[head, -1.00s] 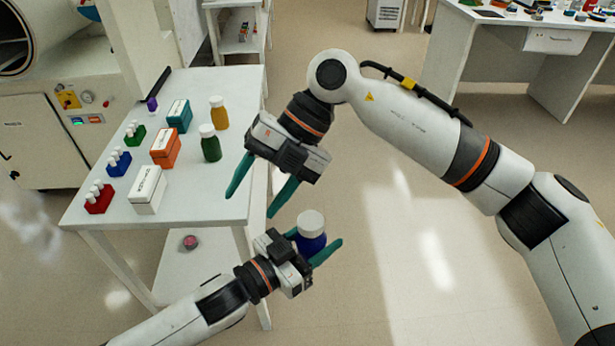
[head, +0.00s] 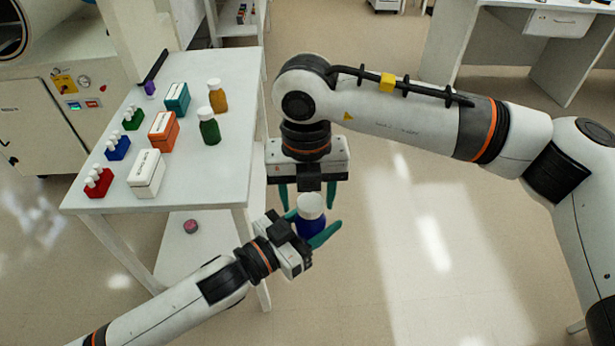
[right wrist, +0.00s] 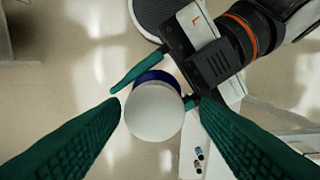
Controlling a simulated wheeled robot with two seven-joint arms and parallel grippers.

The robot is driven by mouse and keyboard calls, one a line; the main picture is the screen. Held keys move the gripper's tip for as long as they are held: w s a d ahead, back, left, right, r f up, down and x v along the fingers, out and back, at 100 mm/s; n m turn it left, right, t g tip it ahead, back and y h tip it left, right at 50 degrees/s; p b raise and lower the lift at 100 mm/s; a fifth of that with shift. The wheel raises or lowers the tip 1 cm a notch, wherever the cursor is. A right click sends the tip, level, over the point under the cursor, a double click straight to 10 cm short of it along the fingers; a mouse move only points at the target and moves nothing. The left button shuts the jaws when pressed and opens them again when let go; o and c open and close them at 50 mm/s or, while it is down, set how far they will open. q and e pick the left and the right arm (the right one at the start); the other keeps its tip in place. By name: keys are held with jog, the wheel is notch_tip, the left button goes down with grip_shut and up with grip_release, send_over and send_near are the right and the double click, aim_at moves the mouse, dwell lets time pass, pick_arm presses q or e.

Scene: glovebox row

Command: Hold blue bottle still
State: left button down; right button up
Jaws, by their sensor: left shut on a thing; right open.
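The blue bottle (head: 311,226) with a white cap is upright in the air in front of the table's right edge. My left gripper (head: 312,228) is shut on its blue body from the left. My right gripper (head: 307,203) points down above the bottle, open, with its green fingers to either side of the white cap and apart from it. In the right wrist view the white cap (right wrist: 153,112) lies between the open right fingers (right wrist: 158,120), nearer the left one, and hides most of the blue body. My left gripper also shows there, beside the bottle.
The white table (head: 215,165) carries a green bottle (head: 209,130), a yellow bottle (head: 217,97), several boxes such as an orange one (head: 163,133), and small racks of white-capped vials. A round pink item (head: 190,227) lies on the lower shelf. Floor to the right is clear.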

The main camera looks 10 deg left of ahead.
jog(key=shift+f, duration=0.3)
jog(key=shift+a, duration=0.1)
jog(key=c, duration=1)
pick_arm(q)
jog(key=shift+d, duration=0.1)
pick_arm(e)
jog(key=n, duration=0.5)
jog(key=shift+s+r+n, duration=0.1)
jog(key=shift+s+n, duration=0.1)
jog(key=shift+n, duration=0.2)
jog(key=n, duration=0.4)
jog(key=shift+n, duration=0.4)
jog(key=n, duration=1.1)
jog(key=shift+d, duration=0.25)
pick_arm(q)
jog(key=shift+w, duration=0.1)
pick_arm(e)
jog(key=shift+w+r, duration=0.1)
jog(key=shift+r, duration=0.05)
